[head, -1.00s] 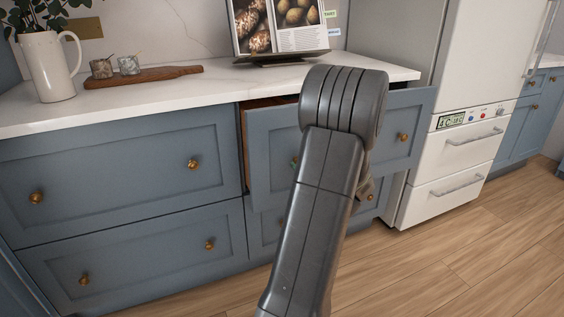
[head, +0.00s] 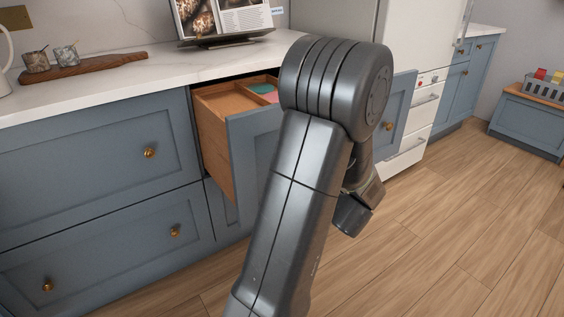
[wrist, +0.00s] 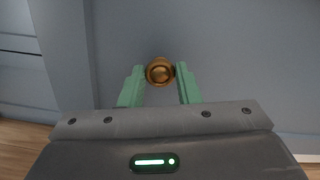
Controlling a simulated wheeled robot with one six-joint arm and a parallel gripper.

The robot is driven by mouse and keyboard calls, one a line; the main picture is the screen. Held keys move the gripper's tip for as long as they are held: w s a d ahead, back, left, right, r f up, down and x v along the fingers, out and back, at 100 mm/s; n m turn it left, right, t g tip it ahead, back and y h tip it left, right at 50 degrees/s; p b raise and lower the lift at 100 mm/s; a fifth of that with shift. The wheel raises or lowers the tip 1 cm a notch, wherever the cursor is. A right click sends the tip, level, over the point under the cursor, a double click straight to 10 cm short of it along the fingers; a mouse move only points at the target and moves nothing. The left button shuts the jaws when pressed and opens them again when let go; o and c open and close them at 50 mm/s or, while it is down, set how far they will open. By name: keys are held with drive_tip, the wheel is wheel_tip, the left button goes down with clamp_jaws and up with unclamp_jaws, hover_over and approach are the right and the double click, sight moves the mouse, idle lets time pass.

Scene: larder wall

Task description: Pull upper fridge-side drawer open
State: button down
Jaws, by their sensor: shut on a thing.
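The upper fridge-side drawer (head: 250,145) stands pulled out from the blue cabinet, with its wooden side and part of its inside showing. A brass knob (head: 388,126) shows on the right of its front. In the wrist view my gripper (wrist: 160,78) has its green fingers on both sides of a round brass knob (wrist: 159,71), shut on it. The drawer front (wrist: 235,55) fills most of that view. In the head view my arm hides the gripper's fingers, the gripped knob and the middle of the drawer front.
The white counter (head: 130,85) above holds a wooden board (head: 85,67) with small pots and a book on a stand (head: 235,20). The white fridge (head: 415,110) stands to the right. Wooden floor (head: 450,200) is clear at the right. A blue bench (head: 530,120) stands far right.

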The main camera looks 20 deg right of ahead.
drive_tip(key=p+v, duration=0.1)
drive_tip(key=v, duration=0.9)
drive_tip(key=shift+s, duration=0.25)
drive_tip(key=shift+d, duration=0.1)
drive_tip(key=c, duration=1.1)
unclamp_jaws()
drive_tip(key=shift+o, duration=0.2)
drive_tip(key=p+v, duration=0.3)
drive_tip(key=v, duration=1)
drive_tip(key=shift+s, duration=0.35)
drive_tip(key=shift+d, duration=0.1)
drive_tip(key=b+x, duration=0.2)
drive_tip(key=x, duration=1.1)
drive_tip(key=shift+w+b, duration=0.4)
